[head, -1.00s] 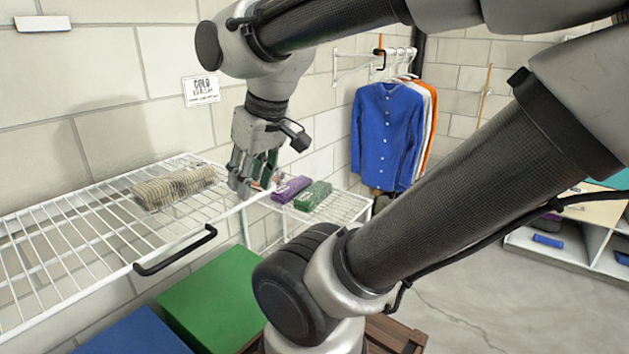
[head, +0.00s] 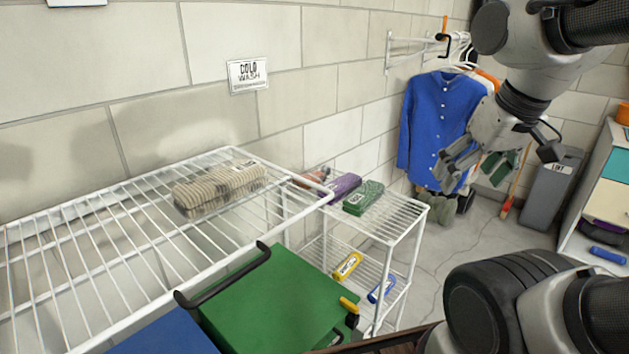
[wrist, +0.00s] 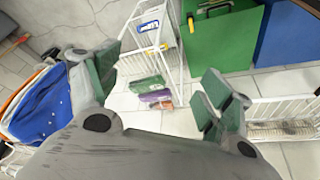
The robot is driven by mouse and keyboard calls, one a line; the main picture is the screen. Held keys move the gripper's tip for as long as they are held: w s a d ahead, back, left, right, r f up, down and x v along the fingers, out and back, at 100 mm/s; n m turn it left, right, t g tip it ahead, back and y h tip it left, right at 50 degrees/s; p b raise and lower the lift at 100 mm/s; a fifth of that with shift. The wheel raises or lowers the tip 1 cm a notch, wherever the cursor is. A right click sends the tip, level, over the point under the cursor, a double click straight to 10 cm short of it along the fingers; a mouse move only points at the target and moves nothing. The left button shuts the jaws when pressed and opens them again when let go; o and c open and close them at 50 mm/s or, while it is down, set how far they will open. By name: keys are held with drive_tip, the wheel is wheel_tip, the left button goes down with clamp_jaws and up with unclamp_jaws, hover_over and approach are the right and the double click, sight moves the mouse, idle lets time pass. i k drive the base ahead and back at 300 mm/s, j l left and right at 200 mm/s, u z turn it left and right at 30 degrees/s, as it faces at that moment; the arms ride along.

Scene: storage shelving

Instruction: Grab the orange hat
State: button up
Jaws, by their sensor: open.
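An orange object (head: 622,114), perhaps the hat, sits on top of the cabinet at the right edge of the head view, partly cut off by the frame. It is too small to be sure of its shape. My gripper (head: 480,165) hangs in front of the hanging blue shirt (head: 432,125), well to the left of the orange object. Its fingers are apart and nothing is between them. In the wrist view my gripper (wrist: 157,72) points down over the small white rack (wrist: 152,32), and no hat shows there.
A white wire shelf (head: 100,235) holding a beige knitted bundle (head: 220,188) is at left. A small wire rack (head: 400,215) carries purple and green packs. A green box (head: 275,300) stands below. A grey bin (head: 550,190) stands left of the cabinet (head: 605,185).

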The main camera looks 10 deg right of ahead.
sight(318, 177)
drive_tip(key=k, duration=0.5)
drive_tip(key=k+l+u, duration=0.1)
drive_tip(key=u, duration=1)
drive_tip(key=i+l, duration=0.1)
drive_tip(key=l, duration=0.35)
drive_tip(key=i+l, duration=0.1)
drive_tip(key=l, duration=0.4)
drive_tip(key=i+l, duration=0.1)
drive_tip(key=l, duration=0.35)
drive_tip(key=i+l, duration=0.1)
drive_tip(key=l, duration=0.4)
drive_tip(key=i+l, duration=0.1)
drive_tip(key=l, duration=0.35)
drive_tip(key=i+l+u, duration=0.1)
drive_tip(key=l, duration=0.4)
